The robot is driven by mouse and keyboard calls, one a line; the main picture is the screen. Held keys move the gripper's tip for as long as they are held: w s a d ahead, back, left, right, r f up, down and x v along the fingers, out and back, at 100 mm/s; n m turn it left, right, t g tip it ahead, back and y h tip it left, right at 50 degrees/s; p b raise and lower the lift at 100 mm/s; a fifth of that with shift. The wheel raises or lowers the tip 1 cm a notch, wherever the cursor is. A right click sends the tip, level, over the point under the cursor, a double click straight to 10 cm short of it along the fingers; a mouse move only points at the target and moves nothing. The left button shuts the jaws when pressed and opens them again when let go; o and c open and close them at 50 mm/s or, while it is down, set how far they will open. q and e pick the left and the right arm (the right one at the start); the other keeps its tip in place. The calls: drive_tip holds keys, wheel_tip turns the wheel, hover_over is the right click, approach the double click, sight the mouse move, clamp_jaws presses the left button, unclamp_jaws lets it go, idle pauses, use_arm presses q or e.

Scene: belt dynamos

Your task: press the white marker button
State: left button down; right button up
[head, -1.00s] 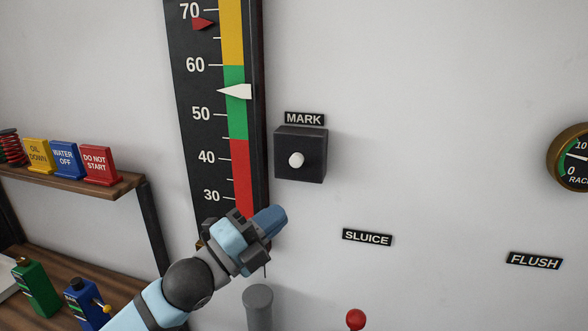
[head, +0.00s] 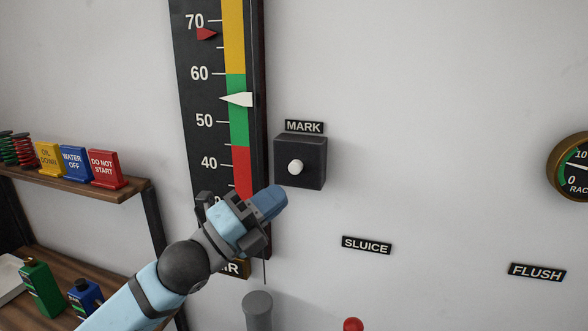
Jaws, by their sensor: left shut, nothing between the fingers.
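The white marker button (head: 295,167) is a small round knob on the front of a black box (head: 314,152) on the wall, under a MARK label (head: 304,127). My left gripper (head: 276,194) is shut and empty. In the picture its blue tip is just below and left of the button, near the box's lower left corner. A gap shows between tip and button; I cannot tell the depth between them. My right gripper is not in view.
A tall gauge board (head: 207,100) with coloured bands and a white pointer (head: 238,99) stands left of the box. A red knob (head: 353,325) and a grey cylinder (head: 258,309) are below. A shelf (head: 75,190) holds several coloured signs.

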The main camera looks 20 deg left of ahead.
use_arm(q)
drive_tip(key=w, duration=0.7)
drive_tip(key=shift+w+d, duration=0.15)
drive_tip(key=shift+w, duration=0.05)
drive_tip(key=shift+w, duration=0.1)
idle(1.8)
drive_tip(key=shift+w, duration=0.3)
drive_tip(key=shift+w, duration=0.45)
idle(0.9)
drive_tip(key=shift+s, duration=0.85)
drive_tip(key=shift+s, duration=2.5)
